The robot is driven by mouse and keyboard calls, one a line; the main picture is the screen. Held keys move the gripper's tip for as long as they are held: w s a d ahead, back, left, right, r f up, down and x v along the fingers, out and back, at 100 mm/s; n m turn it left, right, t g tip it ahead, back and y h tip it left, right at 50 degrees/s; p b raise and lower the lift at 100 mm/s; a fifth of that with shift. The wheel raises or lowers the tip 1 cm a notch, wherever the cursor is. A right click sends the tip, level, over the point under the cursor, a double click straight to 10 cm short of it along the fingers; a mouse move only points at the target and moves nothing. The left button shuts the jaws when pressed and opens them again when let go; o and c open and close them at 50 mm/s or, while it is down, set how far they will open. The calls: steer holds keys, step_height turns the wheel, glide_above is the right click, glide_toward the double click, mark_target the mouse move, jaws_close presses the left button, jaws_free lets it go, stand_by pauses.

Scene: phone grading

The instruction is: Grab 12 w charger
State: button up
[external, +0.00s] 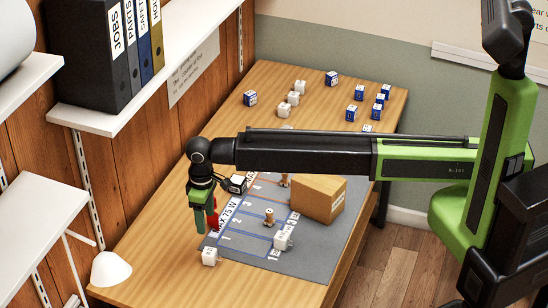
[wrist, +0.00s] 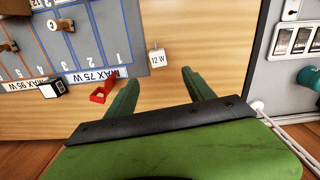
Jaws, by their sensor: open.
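The 12 W charger (wrist: 157,58) is a small white block with "12 W" on its face. In the wrist view it lies on the wooden table just off the mat's edge, ahead of and between the fingertips. In the external view the white charger (external: 210,256) stands at the near left corner of the mat. My gripper (wrist: 158,80) is open and empty, with green fingers. In the external view my gripper (external: 204,226) hangs pointing down, above and slightly left of the charger, apart from it.
A red piece (wrist: 102,91) lies close to my left finger. A black-and-white block (wrist: 53,88) sits by the grey mat (external: 262,262). A cardboard box (external: 318,198) and another white charger (external: 283,240) stand on the mat. A white dome (external: 111,268) is at the table's near left.

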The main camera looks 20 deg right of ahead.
steer(key=b, duration=0.9)
glide_toward(209, 251)
steer(key=f, duration=0.5)
steer(key=shift+s+a+f, duration=0.15)
steer(key=shift+s+f, duration=0.1)
steer(key=shift+r, duration=0.1)
step_height(209, 251, down, 5)
steer(key=b, duration=0.5)
steer(key=shift+w+f, duration=0.15)
steer(key=shift+f, duration=0.05)
steer(key=shift+r, duration=0.2)
steer(key=shift+c, duration=0.5)
jaws_close()
